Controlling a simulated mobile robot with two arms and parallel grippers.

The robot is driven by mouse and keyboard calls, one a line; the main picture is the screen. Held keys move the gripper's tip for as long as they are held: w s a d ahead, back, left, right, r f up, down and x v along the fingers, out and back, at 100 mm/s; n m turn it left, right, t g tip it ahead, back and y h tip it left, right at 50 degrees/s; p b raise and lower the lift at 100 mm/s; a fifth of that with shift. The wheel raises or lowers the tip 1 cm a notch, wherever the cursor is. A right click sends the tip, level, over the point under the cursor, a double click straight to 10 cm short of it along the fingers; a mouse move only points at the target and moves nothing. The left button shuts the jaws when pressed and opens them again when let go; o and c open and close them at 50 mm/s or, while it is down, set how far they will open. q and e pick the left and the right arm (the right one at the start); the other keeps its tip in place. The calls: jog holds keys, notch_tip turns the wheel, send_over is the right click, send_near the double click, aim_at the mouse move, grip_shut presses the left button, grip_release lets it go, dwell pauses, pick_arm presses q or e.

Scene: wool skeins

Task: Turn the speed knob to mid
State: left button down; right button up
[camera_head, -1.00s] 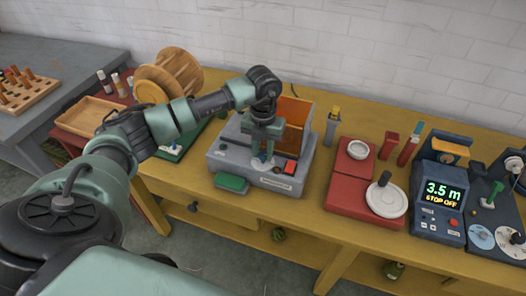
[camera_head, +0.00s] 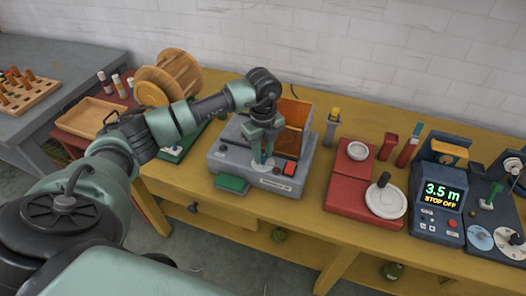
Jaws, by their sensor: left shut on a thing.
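The speed knob (camera_head: 262,162) is a small bluish knob on the front top of a grey machine (camera_head: 222,162). My left gripper (camera_head: 263,158) points down from above and is shut on the knob, its fingers hiding most of it. The knob's pointer and scale marks are too small and covered to read. A red button (camera_head: 290,168) sits just right of the knob, and an orange see-through guard (camera_head: 294,122) stands behind it on the machine. My right gripper is not in view.
A green pad (camera_head: 231,184) sits at the machine's front left. Right of it are a red hand-crank unit (camera_head: 345,193) and a display box (camera_head: 437,212) reading "3.5 m STOP OFF". A wooden spool (camera_head: 178,75) and tray (camera_head: 88,117) stand at left. Yellow table (camera_head: 300,211) shows in front.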

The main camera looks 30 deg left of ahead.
aim_at(263, 156)
pick_arm(q)
jog(key=shift+n, duration=1.1)
jog(key=c, duration=1.1)
grip_release()
jog(key=shift+c, duration=0.2)
notch_tip(263, 156, up, 8)
jog(key=shift+f+b, duration=0.1)
jog(key=shift+b, duration=0.5)
jog(key=shift+d, duration=0.1)
